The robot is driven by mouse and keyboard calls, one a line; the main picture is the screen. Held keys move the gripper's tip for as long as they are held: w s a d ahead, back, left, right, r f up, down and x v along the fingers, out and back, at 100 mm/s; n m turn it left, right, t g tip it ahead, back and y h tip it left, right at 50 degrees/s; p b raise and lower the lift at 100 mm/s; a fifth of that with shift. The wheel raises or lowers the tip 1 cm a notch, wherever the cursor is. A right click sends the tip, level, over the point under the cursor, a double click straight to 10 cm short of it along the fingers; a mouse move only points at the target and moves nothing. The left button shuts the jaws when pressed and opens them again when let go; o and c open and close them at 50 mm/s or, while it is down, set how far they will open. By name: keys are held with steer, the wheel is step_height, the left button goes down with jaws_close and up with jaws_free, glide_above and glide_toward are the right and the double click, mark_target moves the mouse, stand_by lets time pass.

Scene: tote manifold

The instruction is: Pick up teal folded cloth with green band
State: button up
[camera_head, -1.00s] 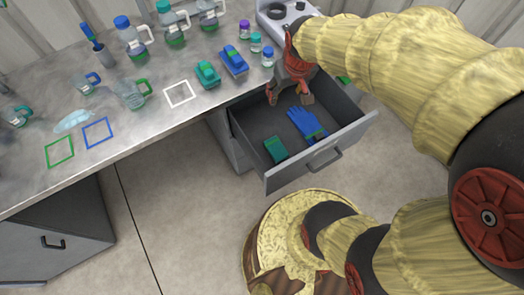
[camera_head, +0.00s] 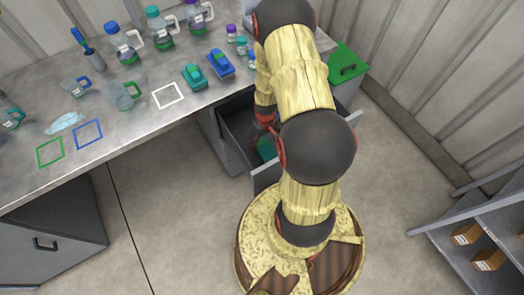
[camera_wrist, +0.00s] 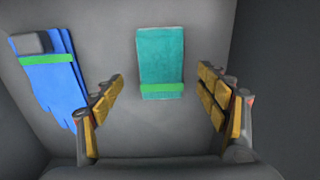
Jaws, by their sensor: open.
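The teal folded cloth with a green band (camera_wrist: 161,60) lies flat on the drawer floor in the wrist view, in line with the gap between my fingers and beyond their tips. In the head view a part of the teal cloth (camera_head: 266,150) shows beside my arm, which hides the rest. My gripper (camera_wrist: 160,92) is open and empty, with one finger on each side of the cloth's line. In the head view my arm mostly hides the gripper inside the drawer area.
The open grey drawer (camera_head: 235,125) has walls close around my gripper. A blue glove with a green band (camera_wrist: 50,80) lies left of the cloth in the wrist view, near my left finger. Bottles and blocks stand on the grey counter (camera_head: 130,160) above.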

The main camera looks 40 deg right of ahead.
mark_target(264, 148)
step_height(264, 148, down, 6)
steer(key=b, duration=0.2)
steer(key=shift+a+b, duration=0.1)
steer(key=shift+b, duration=0.3)
steer(key=shift+r, duration=0.1)
steer(key=shift+c, duration=1.2)
steer(key=c, duration=1)
step_height(264, 148, up, 10)
steer(key=p, duration=0.4)
